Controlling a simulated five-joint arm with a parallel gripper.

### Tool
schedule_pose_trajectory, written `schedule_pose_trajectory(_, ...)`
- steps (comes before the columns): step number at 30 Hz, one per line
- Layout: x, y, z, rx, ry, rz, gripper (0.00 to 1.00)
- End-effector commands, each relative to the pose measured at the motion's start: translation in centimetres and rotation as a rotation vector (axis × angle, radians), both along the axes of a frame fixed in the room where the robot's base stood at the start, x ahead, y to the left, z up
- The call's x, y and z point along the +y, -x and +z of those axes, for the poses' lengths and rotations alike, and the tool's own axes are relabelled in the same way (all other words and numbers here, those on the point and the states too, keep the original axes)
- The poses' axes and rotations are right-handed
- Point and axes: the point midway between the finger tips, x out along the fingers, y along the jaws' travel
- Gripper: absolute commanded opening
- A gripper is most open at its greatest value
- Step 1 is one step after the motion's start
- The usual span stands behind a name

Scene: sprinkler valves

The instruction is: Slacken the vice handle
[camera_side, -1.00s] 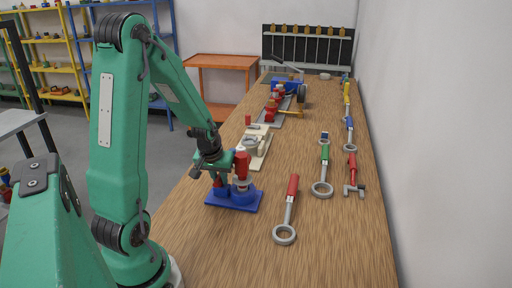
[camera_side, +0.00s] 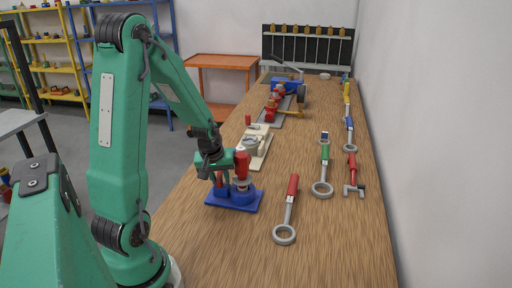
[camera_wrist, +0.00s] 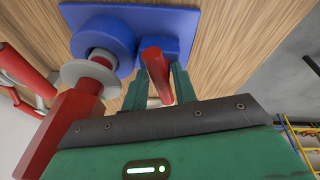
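A blue fixture (camera_side: 236,203) sits on the near part of the bench, with a red upright part (camera_side: 241,166) and a shorter red handle (camera_side: 222,183) beside it. I cannot tell for sure whether this is the vice. My gripper (camera_side: 220,184) is at that shorter handle. In the wrist view the red handle (camera_wrist: 155,65) lies between the green fingertips of my gripper (camera_wrist: 159,86), standing over a small blue block. The fingers are close on both sides; whether they press on it is unclear. A grey disc (camera_wrist: 88,72) and red part (camera_wrist: 62,125) are left of the fingers.
A red-handled ring wrench (camera_side: 288,210) lies right of the fixture, with a green-handled one (camera_side: 323,170) and a red tool (camera_side: 352,175) beyond. A cream fixture (camera_side: 256,150) stands just behind.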

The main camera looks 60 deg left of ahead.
Motion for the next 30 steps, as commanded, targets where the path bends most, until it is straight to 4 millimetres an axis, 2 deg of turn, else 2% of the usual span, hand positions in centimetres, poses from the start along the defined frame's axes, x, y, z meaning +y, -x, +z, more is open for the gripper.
schedule_pose_trajectory(1,-0.1,0.0,0.0,0.001,0.000,-0.003,0.38)
schedule_pose_trajectory(3,0.0,0.0,0.0,0.001,0.000,-0.002,0.46)
schedule_pose_trajectory(14,0.0,0.1,0.2,0.000,-0.001,-0.001,0.46)
schedule_pose_trajectory(30,-0.5,0.9,3.6,-0.001,-0.003,0.000,0.46)
